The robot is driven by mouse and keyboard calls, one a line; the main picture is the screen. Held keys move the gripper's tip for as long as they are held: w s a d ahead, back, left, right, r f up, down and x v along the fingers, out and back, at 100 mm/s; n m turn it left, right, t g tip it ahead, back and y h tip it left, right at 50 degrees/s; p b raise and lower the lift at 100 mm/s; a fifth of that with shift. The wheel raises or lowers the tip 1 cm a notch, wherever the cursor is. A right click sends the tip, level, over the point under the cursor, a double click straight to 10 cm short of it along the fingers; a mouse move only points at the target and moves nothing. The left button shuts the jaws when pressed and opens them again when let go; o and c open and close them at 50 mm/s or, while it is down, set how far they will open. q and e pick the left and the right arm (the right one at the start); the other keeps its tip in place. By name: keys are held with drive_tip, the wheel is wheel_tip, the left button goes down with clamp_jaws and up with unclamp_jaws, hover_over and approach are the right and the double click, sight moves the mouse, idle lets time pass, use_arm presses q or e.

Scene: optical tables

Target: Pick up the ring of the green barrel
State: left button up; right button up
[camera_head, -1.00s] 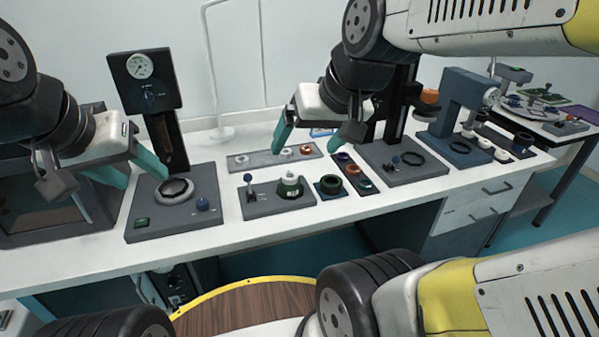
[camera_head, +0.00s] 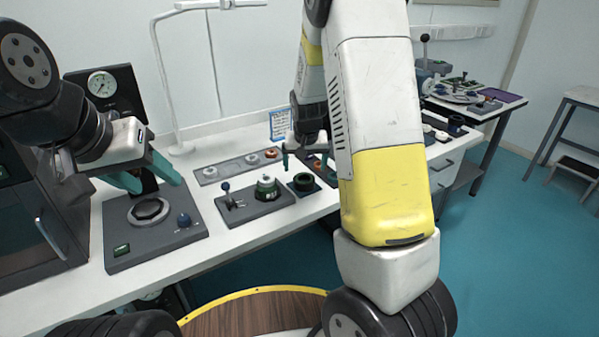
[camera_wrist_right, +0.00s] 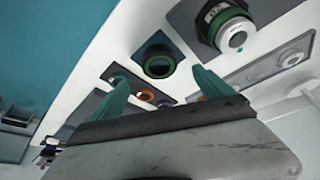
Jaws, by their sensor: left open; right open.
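A black ring with a green band (camera_head: 303,183) lies on a small dark blue pad on the table; the right wrist view also shows it (camera_wrist_right: 159,61). The green barrel (camera_head: 267,188), with a white top, stands upright on a grey lever base left of the ring; the wrist view shows it too (camera_wrist_right: 226,29). My right gripper (camera_head: 306,158) is open and empty, behind and above the ring in the head view. In the wrist view its teal fingers (camera_wrist_right: 160,82) are spread, with the ring beyond them. My left gripper (camera_head: 157,184) is open and empty above the gauge stand.
The gauge stand's base (camera_head: 120,255) is at left. A grey strip with small rings (camera_head: 237,168) lies behind the barrel. My right arm hides the table's right part. A dark tray with orange and purple pieces (camera_wrist_right: 147,96) lies beside the ring's pad.

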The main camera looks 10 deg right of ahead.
sight(304, 179)
drive_tip(key=x, duration=0.7)
drive_tip(key=shift+f, duration=0.3)
drive_tip(key=c, duration=1.4)
